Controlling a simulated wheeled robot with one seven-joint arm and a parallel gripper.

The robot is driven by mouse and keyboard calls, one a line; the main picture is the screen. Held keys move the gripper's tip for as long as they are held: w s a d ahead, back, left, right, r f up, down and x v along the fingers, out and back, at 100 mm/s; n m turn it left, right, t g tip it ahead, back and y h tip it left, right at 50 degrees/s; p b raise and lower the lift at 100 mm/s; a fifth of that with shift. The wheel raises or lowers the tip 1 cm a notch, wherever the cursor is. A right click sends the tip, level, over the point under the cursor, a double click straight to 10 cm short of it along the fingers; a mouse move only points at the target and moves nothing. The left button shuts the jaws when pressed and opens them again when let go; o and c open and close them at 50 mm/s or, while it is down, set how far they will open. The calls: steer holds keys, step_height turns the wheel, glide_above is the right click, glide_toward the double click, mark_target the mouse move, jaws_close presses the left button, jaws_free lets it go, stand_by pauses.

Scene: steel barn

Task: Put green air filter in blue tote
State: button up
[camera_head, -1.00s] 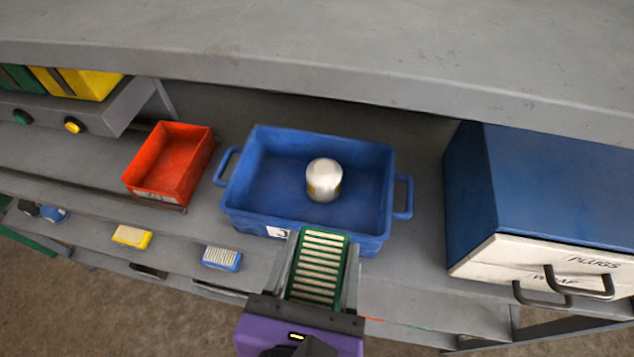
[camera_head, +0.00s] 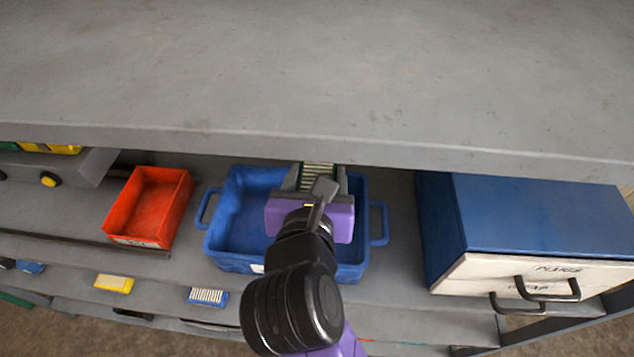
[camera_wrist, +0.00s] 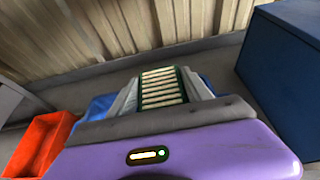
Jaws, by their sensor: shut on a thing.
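The green air filter (camera_head: 318,172), with pale ribs, is between the fingers of my gripper (camera_head: 318,180), which is shut on it. It also shows in the wrist view (camera_wrist: 162,88), held between both fingers (camera_wrist: 163,95). The blue tote (camera_head: 232,215) stands on the shelf, with a handle at each side. My gripper and filter are over the far part of the tote in the head view; how high above it I cannot tell. My arm hides the tote's middle and the white-and-metal can seen in it earlier.
A red bin (camera_head: 150,208) stands left of the tote. A blue cabinet (camera_head: 540,215) with white drawers stands to the right. A grey upper shelf (camera_head: 320,80) overhangs the back. Yellow (camera_head: 114,284) and blue (camera_head: 207,297) filters lie on the lower ledge.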

steer(key=shift+f+p, duration=0.35)
steer(key=shift+f, duration=1.45)
steer(key=shift+f, duration=0.1)
steer(key=shift+w+f, duration=0.1)
steer(key=shift+f, duration=0.25)
steer(key=shift+f, duration=0.1)
steer(key=o, duration=1.4)
steer(key=shift+o, duration=0.2)
steer(key=shift+r, duration=0.3)
steer(key=b+v, duration=0.1)
steer(key=v, duration=0.5)
steer(key=b+v, duration=0.1)
steer(key=v, duration=0.5)
steer(key=shift+r, duration=0.3)
